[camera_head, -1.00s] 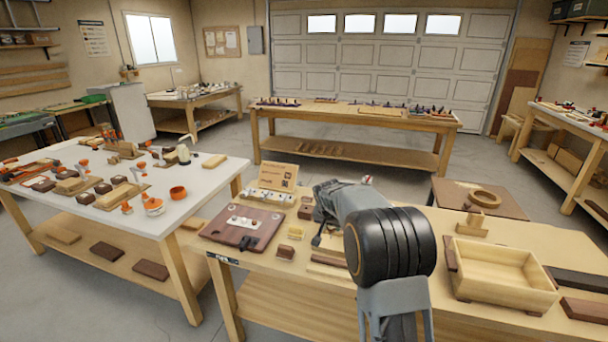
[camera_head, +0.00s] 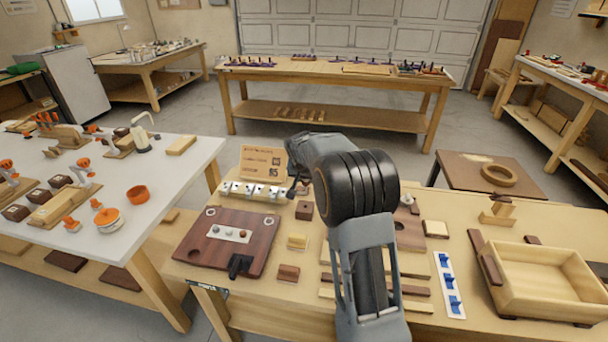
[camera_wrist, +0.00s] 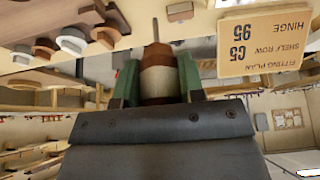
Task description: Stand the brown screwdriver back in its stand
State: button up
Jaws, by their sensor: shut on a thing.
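The brown screwdriver (camera_wrist: 158,80) shows in the wrist view, with a brown handle, a pale band and a thin grey shaft pointing up the picture. My gripper (camera_wrist: 154,78) is shut on its handle, with a green finger on each side. In the head view my arm hides most of the gripper and I cannot make out the screwdriver. A pale rack with several holders (camera_head: 250,191) stands at the back left of the near bench, close to the arm's end. I cannot tell for certain which piece is the screwdriver's stand.
A plan card (camera_head: 262,163) stands behind the rack, and also shows in the wrist view (camera_wrist: 268,45). A dark red board (camera_head: 225,255) lies in front of it. Small wooden blocks, a strip with blue pieces (camera_head: 449,285) and a wooden tray (camera_head: 545,305) lie to the right.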

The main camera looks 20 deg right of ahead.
jog(key=b, duration=0.4)
send_over(306, 203)
jog(key=s, duration=0.1)
jog(key=shift+f, duration=3)
jog(key=shift+s+a, duration=0.15)
jog(key=shift+a, duration=0.3)
jog(key=shift+s+a, duration=0.1)
jog(key=shift+s, duration=0.05)
jog(key=shift+f+b, duration=1.9)
jog(key=shift+b, duration=0.1)
jog(key=o, duration=1.6)
jog(key=shift+r, duration=0.15)
